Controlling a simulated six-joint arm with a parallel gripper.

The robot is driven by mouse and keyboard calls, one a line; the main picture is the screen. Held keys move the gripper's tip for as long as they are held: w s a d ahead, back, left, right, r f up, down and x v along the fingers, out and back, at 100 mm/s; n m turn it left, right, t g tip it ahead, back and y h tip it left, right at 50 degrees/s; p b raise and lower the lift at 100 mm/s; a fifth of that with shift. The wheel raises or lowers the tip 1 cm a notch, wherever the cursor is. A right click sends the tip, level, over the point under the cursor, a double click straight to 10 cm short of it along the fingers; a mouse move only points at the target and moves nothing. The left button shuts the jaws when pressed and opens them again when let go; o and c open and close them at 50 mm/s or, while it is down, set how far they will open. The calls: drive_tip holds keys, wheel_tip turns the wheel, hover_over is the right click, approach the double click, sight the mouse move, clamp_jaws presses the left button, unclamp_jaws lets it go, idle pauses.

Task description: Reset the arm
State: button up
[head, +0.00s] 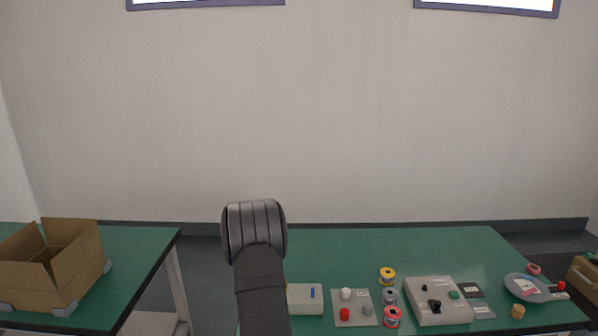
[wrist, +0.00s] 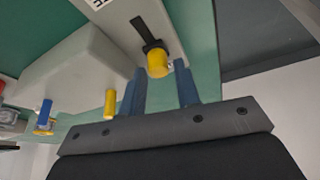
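My gripper (wrist: 160,72) shows in the wrist view with its two blue fingers spread apart. Nothing is clamped between them.
The green bench (head: 400,250) holds a grey plate (head: 354,316) with small knobs, wire spools (head: 392,316), a control box (head: 438,302) and a blue dish (head: 526,288). An open cardboard box (head: 70,265) sits on the left bench. The main bench's back strip is clear.

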idle(0.4)
drive_tip(key=v, duration=1.8)
drive_tip(key=x, duration=1.8)
drive_tip(key=s, duration=0.4)
drive_tip(key=shift+s+r, duration=0.3)
drive_tip(key=shift+r, duration=0.05)
drive_tip(key=v, duration=1.6)
drive_tip(key=s+d+r, duration=0.1)
drive_tip(key=s+d, duration=0.1)
drive_tip(key=d, duration=0.3)
drive_tip(key=shift+d+r+m, duration=0.3)
drive_tip(key=shift+d+r, duration=0.05)
drive_tip(key=shift+r, duration=0.05)
